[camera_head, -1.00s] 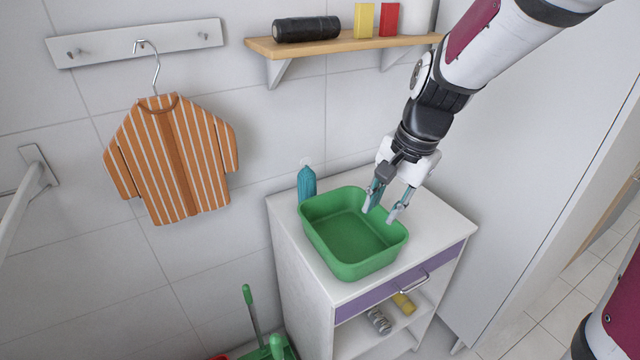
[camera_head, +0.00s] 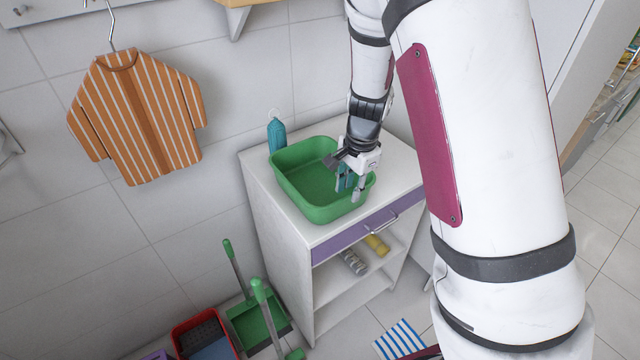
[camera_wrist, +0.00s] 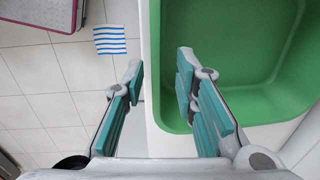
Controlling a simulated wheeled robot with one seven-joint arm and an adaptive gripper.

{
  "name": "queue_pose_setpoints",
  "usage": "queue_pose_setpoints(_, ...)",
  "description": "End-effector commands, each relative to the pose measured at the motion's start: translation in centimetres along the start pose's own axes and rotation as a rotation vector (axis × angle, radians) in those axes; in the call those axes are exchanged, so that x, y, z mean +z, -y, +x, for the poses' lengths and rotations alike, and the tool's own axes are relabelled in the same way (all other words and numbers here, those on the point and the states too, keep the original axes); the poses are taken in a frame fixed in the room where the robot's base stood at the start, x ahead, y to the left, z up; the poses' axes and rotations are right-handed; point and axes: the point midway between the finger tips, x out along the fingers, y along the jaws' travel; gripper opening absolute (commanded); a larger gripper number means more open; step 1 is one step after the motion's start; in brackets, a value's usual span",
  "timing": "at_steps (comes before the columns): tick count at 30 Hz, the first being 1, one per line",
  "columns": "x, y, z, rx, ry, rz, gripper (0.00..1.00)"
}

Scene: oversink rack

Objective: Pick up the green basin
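The green basin (camera_head: 318,207) stands empty on top of a white cabinet (camera_head: 255,170). In the wrist view the basin (camera_wrist: 255,108) fills the upper right, with its near wall and rim lying between my fingers. My gripper (camera_head: 351,190) is at the basin's right side, pointing down. In the wrist view my gripper (camera_wrist: 160,95) is open, one finger over the inside of the basin and the other outside it, over the floor. The fingers look apart from the wall; contact cannot be seen.
A teal bottle (camera_head: 277,134) stands behind the basin. The cabinet has a purple drawer (camera_head: 345,237) and shelves below. A striped shirt (camera_head: 137,115) hangs on the wall. A green dustpan (camera_head: 258,320) and red crate (camera_head: 205,335) are on the floor. A striped cloth (camera_head: 398,338) lies there too.

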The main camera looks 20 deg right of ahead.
Motion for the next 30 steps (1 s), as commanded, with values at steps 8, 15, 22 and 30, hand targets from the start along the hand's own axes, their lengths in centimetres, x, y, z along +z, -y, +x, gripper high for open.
queue_pose_setpoints(8,-0.1,-0.2,2.4,0.004,0.000,0.001,0.27)
queue_pose_setpoints(15,-0.1,-0.2,5.4,0.001,0.000,-0.001,0.27)
queue_pose_setpoints(22,0.0,-0.2,5.8,-0.001,0.000,-0.001,0.27)
queue_pose_setpoints(30,0.0,-0.2,5.7,-0.001,0.000,-0.001,0.00)
